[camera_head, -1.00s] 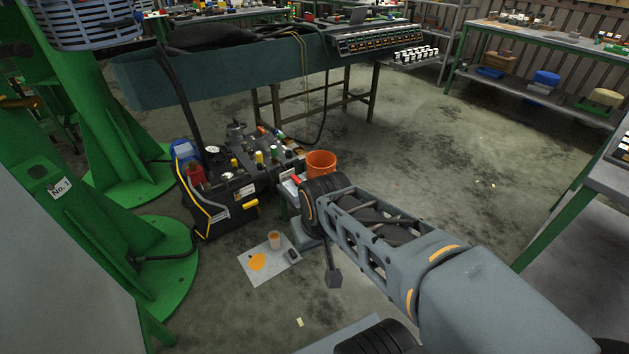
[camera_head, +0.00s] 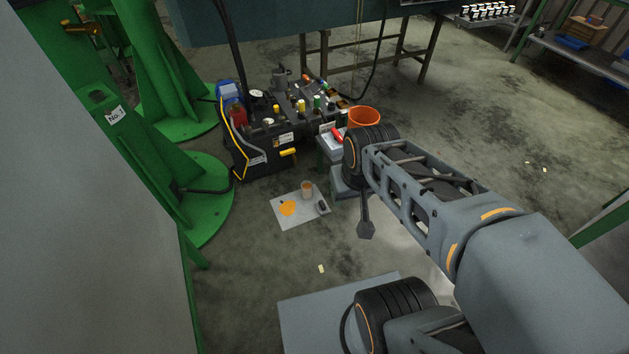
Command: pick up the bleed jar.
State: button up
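A small cup-like jar (camera_head: 307,189) with an orange-brown tint, which looks like the bleed jar, stands upright on a pale sheet (camera_head: 288,219) on the floor. An orange stain (camera_head: 287,208) marks the sheet to its left, and a small dark object (camera_head: 322,206) lies to its right. My arm reaches in from the lower right, and its end hangs down with my gripper (camera_head: 366,230) to the right of the sheet in the picture. My gripper is apart from the jar. It is small and dark here, and its fingers cannot be made out.
A black machine (camera_head: 265,150) with valves and hoses stands behind the sheet. An orange bucket (camera_head: 364,117) and a grey box (camera_head: 331,145) with a red item stand to its right. Green column bases (camera_head: 200,200) fill the left. Open floor (camera_head: 500,140) lies to the right.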

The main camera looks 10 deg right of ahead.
aim_at(307, 187)
jog(key=u, duration=0.2)
jog(key=i, duration=1.25)
jog(key=u, duration=0.9)
